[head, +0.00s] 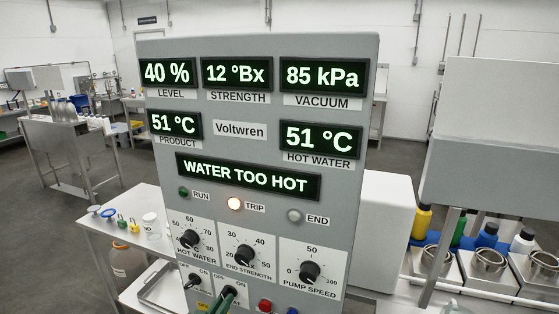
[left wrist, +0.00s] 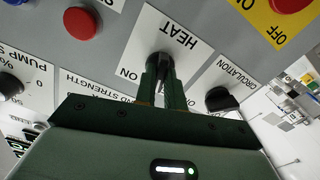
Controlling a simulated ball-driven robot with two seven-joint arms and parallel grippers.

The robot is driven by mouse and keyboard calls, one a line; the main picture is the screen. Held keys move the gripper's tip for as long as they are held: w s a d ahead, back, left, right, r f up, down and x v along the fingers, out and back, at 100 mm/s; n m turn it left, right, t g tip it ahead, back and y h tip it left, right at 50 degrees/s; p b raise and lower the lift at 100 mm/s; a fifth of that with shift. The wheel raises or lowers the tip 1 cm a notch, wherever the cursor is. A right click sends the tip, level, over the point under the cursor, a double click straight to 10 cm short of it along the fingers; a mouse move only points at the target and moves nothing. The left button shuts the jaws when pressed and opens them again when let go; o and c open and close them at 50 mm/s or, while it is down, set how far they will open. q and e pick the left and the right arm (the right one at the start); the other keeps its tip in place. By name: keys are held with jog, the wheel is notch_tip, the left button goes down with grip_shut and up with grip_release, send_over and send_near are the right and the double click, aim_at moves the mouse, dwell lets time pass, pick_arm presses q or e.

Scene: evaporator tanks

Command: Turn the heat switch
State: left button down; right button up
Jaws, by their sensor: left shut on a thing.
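The grey control panel (head: 355,140) fills the middle of the head view. Its heat switch, a black knob (left wrist: 160,64) on a white plate marked HEAT and ON, is in the middle of the left wrist view. My left gripper (head: 229,293) is at the panel's bottom edge in the head view and hides most of that switch there. In the left wrist view the green fingers (left wrist: 161,82) are shut on the knob, one on each side. Which way the knob points is hidden by the fingers. My right gripper is not in view.
The circulation switch (left wrist: 221,99) sits close beside the heat switch. A red button (left wrist: 82,22) is on its other side. The display (head: 247,177) reads WATER TOO HOT, and the trip lamp (head: 235,204) glows. Several bottles and pots stand on a bench at right.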

pick_arm(q)
jog(key=shift+f+n, duration=0.1)
jog(key=shift+n, duration=2.6)
jog(key=c, duration=1.4)
grip_release()
jog(key=shift+s, duration=0.1)
